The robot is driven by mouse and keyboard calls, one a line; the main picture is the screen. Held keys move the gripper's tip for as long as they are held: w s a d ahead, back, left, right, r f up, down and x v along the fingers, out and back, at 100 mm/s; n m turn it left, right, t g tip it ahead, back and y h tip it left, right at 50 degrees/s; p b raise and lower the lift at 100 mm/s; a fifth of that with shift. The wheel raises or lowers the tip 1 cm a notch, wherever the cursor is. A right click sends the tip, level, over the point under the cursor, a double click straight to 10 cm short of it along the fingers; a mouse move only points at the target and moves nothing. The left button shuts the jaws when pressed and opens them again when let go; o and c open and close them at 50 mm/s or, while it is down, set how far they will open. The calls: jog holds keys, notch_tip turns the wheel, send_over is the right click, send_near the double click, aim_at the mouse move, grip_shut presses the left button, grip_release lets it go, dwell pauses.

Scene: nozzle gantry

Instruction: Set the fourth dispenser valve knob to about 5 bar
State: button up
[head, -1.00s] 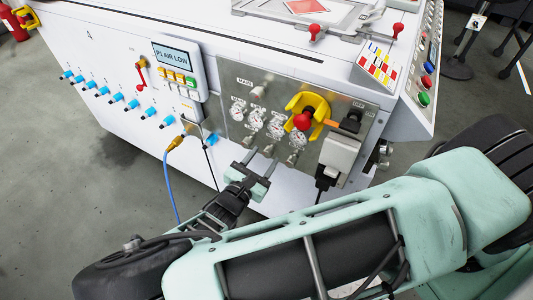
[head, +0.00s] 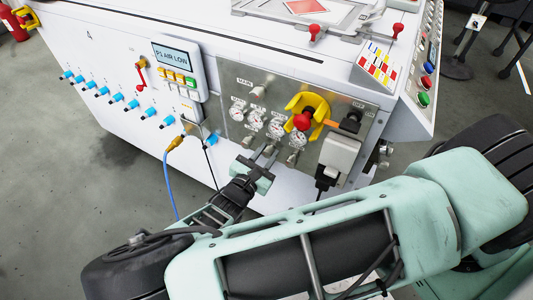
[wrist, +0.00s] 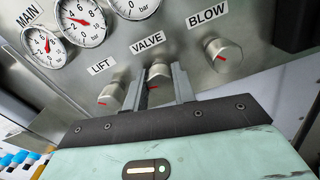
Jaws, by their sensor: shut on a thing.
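The knob labelled VALVE (wrist: 158,72) is a round metal knob with a red mark, in the middle of the wrist view, between knobs labelled LIFT (wrist: 110,95) and BLOW (wrist: 223,55). My gripper (wrist: 160,78) is shut on the VALVE knob, one finger on each side, and partly hides it. In the head view my gripper (head: 264,152) is at the lower row of knobs, under the round gauges. A gauge (wrist: 134,6) above the VALVE label is cut off by the frame top, so its reading is not visible.
A yellow and red switch (head: 304,118) and a grey socket with a black plug (head: 338,158) are to the right. A blue hose (head: 170,180) hangs at left. Several blue-tipped fittings (head: 116,98) line the white cabinet. Grey floor is free at left.

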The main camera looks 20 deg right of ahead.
jog(key=m+p, duration=0.1)
jog(key=m, duration=0.2)
jog(key=shift+m, duration=0.3)
jog(key=m+p, duration=0.1)
jog(key=m, duration=0.3)
jog(key=shift+m, duration=0.3)
jog(key=m, duration=0.3)
jog(key=shift+f+m, duration=0.1)
jog(key=shift+m, duration=2.1)
jog(key=shift+b, duration=0.3)
jog(key=o, duration=1)
